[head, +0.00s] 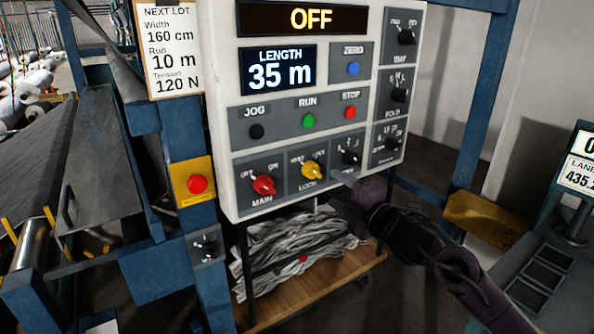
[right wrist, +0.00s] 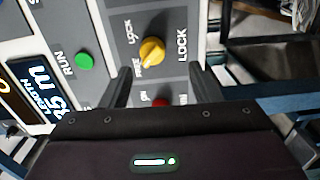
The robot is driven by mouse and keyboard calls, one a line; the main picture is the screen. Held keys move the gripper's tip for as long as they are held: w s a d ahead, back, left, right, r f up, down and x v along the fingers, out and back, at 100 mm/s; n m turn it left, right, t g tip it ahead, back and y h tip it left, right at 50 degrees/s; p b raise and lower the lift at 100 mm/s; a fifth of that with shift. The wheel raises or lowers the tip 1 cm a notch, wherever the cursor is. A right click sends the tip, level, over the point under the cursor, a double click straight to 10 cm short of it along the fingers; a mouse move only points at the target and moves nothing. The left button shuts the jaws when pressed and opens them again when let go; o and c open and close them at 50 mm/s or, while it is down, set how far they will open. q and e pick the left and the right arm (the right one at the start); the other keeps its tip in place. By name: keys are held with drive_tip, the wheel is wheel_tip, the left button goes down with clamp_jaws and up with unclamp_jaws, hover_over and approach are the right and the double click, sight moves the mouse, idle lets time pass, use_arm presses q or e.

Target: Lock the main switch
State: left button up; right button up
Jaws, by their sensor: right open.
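The red MAIN switch knob (head: 264,185) is on the lower row of the white control panel, between OFF and ON marks. Its pointer seems turned to the OFF side. The yellow LOCK knob (head: 313,172) is just right of it and seems to point toward FREE. In the right wrist view, the yellow knob (right wrist: 152,52) lies ahead between my fingers, and the red knob (right wrist: 160,101) is partly hidden by my gripper body. My right gripper (head: 343,182) is open and empty, just right of and below the yellow knob. My left gripper is out of view.
The display (head: 311,19) reads OFF. JOG, green RUN (head: 308,120) and red STOP (head: 350,112) buttons sit above the knobs; a black dial (head: 350,157) is close to my gripper. A red button on a yellow box (head: 193,183) is left. A wooden shelf (head: 290,303) with grey material is below.

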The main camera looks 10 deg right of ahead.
sight(318, 175)
drive_tip(key=p+x, duration=0.1)
drive_tip(key=x, duration=0.2)
drive_tip(key=r+p+x, duration=0.1)
drive_tip(key=x, duration=0.2)
drive_tip(key=shift+w+a+r+p, duration=0.2)
drive_tip(key=shift+w+a+p, duration=0.1)
drive_tip(key=shift+a, duration=0.05)
drive_tip(key=shift+w+a+f, duration=0.1)
drive_tip(key=shift+w, duration=0.2)
drive_tip(key=c, duration=1)
